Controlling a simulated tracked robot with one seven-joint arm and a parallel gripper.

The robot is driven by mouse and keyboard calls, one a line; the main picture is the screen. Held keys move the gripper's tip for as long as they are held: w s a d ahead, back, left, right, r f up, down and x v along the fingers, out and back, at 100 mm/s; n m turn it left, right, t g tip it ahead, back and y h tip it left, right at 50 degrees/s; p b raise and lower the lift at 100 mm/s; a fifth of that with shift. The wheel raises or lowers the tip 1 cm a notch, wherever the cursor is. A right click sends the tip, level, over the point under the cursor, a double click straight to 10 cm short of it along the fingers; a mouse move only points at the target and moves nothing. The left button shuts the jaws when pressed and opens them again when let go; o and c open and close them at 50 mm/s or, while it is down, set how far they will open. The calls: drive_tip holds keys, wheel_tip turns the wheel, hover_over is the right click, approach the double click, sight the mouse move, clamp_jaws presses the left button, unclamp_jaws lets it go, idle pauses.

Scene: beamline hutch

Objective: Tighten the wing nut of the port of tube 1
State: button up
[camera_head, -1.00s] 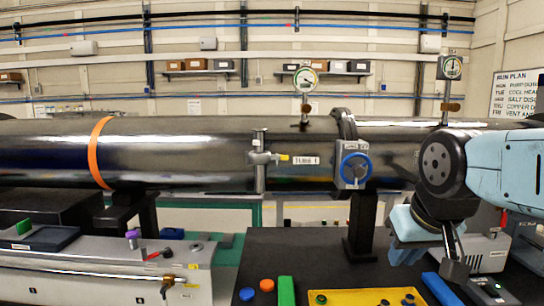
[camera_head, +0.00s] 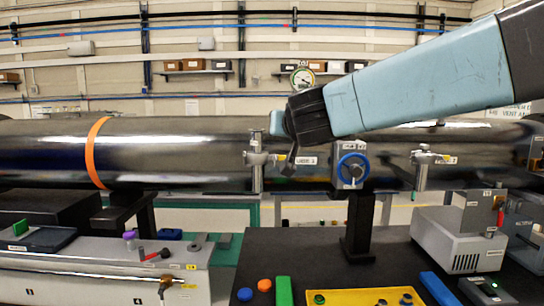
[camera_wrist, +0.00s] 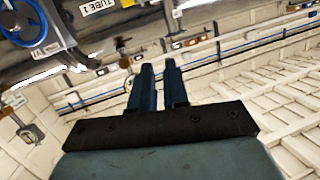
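The large dark tube (camera_head: 200,150) runs across the head view. Its port fitting (camera_head: 257,175) stands on its front, left of a white label (camera_head: 306,160). The label reads TUBE 1 in the wrist view (camera_wrist: 98,5). The wing nut is not clear to make out; my gripper covers the area right of the fitting. My gripper (camera_head: 290,160) hangs just right of the fitting, in front of the tube; contact cannot be told. In the wrist view, my two dark fingers (camera_wrist: 160,85) are parallel, with a narrow gap and nothing between them.
A blue handwheel valve (camera_head: 352,168) sits right of the label. A second fitting (camera_head: 422,165) is further right. A dark table (camera_head: 320,255) below holds a yellow tray (camera_head: 330,298), a green block (camera_head: 285,291) and a blue block (camera_head: 440,288). A grey device (camera_head: 455,245) stands at right.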

sight(275, 156)
drive_tip(key=w+f+h, duration=0.1)
drive_tip(key=w+f, duration=0.2)
drive_tip(key=w, duration=0.1)
drive_tip(key=w+a+f+g+h, duration=0.1)
drive_tip(key=w+f, duration=0.2)
drive_tip(key=w, duration=0.1)
drive_tip(key=w+f+m+h, duration=0.1)
drive_tip(key=w+f, duration=0.1)
drive_tip(key=w, duration=0.2)
drive_tip(key=shift+w+a+f+g, duration=0.25)
drive_tip(key=shift+w+f+g, duration=0.15)
clamp_jaws()
